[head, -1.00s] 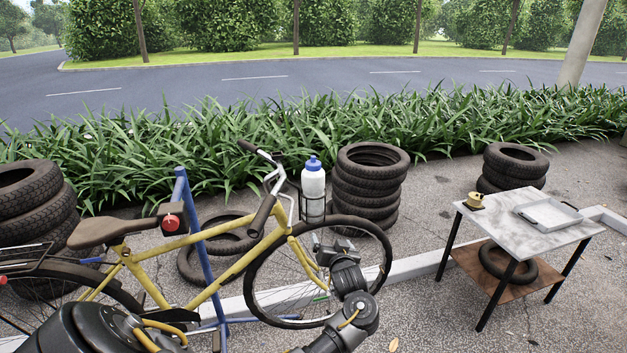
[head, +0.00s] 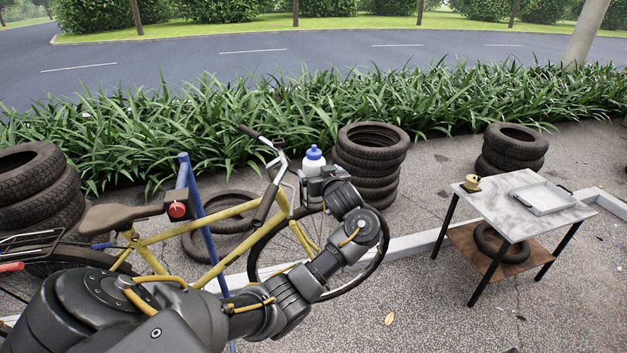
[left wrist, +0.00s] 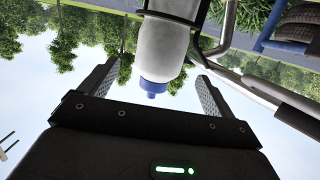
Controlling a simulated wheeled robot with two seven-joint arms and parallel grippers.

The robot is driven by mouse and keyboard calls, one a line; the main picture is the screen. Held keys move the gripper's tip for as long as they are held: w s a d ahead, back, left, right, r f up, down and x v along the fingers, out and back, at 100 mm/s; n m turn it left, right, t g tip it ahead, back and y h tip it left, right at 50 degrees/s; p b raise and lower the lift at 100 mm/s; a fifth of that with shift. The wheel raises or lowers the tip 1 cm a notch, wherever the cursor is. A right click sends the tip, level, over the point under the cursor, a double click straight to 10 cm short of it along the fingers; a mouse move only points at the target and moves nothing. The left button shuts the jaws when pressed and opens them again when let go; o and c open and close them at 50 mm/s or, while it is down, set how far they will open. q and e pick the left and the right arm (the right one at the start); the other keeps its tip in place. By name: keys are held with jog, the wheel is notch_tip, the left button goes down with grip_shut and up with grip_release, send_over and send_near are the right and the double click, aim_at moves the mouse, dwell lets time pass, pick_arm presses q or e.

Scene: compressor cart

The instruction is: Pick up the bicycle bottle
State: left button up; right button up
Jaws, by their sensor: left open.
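The bicycle bottle (head: 314,168) is white with a blue cap and stands by the handlebar of the yellow bicycle (head: 158,264). My left gripper (head: 316,182) is in front of it and hides its lower part. The left gripper is open and holds nothing. My right gripper is not in view.
A tire stack (head: 371,160) stands just behind the bottle. A blue stand post (head: 205,235) and the handlebar grip (head: 265,204) are close to my left arm. A marble-topped table (head: 500,205) with a tray (head: 545,199) stands at the right.

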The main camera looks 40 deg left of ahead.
aim_at(317, 169)
pick_arm(q)
jog(key=shift+w+a+r+p, duration=0.1)
jog(key=shift+w+p, duration=0.05)
jog(key=shift+p, duration=0.15)
jog(key=p+x, duration=0.1)
jog(key=x, duration=0.3)
jog(key=shift+w+a+p, duration=0.1)
jog(key=shift+a+p, duration=0.2)
jog(key=shift+p, duration=0.1)
jog(key=shift+w+a, duration=0.1)
jog(key=shift+c, duration=0.7)
jog(key=c, duration=1.7)
